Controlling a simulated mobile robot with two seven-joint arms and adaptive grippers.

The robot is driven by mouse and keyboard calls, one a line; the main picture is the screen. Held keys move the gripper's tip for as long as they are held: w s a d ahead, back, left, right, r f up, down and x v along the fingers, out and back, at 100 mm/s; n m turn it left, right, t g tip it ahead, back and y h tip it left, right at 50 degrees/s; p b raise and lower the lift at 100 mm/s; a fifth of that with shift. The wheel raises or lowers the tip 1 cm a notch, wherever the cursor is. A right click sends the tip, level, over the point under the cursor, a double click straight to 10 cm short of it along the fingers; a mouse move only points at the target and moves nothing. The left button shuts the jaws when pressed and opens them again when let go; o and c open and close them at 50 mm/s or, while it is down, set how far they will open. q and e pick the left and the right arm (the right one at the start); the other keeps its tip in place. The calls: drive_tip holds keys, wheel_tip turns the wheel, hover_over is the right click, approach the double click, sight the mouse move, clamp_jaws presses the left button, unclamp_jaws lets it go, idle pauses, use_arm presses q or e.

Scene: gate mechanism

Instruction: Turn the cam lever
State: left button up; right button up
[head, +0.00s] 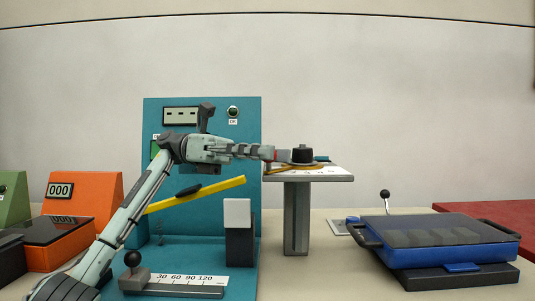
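A black round hub (303,155) sits on top of a grey pedestal (297,215) right of the teal panel. A thin orange-tan piece (284,168) lies under the hub, and a small teal piece (321,158) sticks out to its right. I cannot tell which of these parts is the cam lever. My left gripper (280,154) reaches in from the left, level with the hub and at its left side. Its fingers are seen edge-on, so contact and opening are unclear. My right gripper is not in view.
A teal panel (225,120) stands behind my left arm, with a yellow bar (220,191) slanting across it. A white block on a dark post (237,213) stands in front.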

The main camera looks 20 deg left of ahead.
use_arm(q)
drive_tip(key=w+a, duration=0.2)
drive_tip(key=a, duration=1)
drive_tip(key=shift+s+d, duration=0.1)
idle(0.4)
